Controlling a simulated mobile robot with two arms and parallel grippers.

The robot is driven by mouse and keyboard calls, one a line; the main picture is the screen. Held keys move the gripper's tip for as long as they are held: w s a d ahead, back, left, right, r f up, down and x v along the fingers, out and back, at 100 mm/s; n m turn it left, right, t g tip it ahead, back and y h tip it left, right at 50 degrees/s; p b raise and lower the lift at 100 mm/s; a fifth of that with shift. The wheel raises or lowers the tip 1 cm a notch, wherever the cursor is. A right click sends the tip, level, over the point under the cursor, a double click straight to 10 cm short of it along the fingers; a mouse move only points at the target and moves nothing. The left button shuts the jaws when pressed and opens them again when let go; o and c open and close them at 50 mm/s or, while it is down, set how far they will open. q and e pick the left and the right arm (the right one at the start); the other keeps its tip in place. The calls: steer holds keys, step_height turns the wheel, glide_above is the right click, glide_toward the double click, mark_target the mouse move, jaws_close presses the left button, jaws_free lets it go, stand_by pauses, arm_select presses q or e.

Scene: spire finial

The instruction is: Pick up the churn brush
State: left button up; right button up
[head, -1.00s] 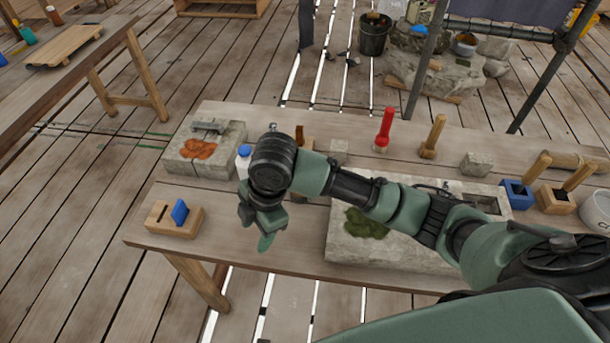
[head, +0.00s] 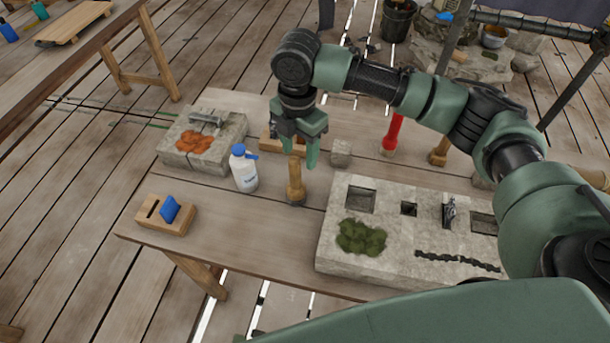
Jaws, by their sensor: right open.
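Three brush-like tools stand upright on the workbench. One with a wooden handle and a dark base (head: 296,190) stands right below my right gripper (head: 297,152). A red-handled one (head: 391,135) and another wooden one (head: 438,156) stand farther right. I cannot tell by look alone which is named the churn brush. My right gripper points down, open, with its fingers about the top of the nearest wooden handle. I cannot tell if they touch it. My left gripper is not in view.
A white bottle with a blue cap (head: 243,168) stands close left of the gripper. A stone slab with recesses and moss (head: 335,232) lies to the right, a small stone cube (head: 341,152) behind it. A wooden block with a blue piece (head: 150,212) sits front left.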

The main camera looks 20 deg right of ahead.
mark_target(295, 173)
steer(key=shift+f, duration=0.55)
steer(key=f, duration=0.1)
steer(key=a+f+p, duration=0.1)
steer(key=shift+s+f, duration=0.1)
steer(key=shift+f, duration=0.2)
step_height(295, 173, down, 3)
steer(key=shift+r+p, duration=0.15)
steer(key=shift+p, duration=0.5)
steer(key=shift+f, duration=0.55)
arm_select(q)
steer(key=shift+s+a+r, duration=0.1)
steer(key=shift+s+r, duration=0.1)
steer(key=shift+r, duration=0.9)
arm_select(e)
steer(key=c, duration=0.9)
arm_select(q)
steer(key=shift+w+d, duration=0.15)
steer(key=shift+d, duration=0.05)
arm_select(e)
jaws_close()
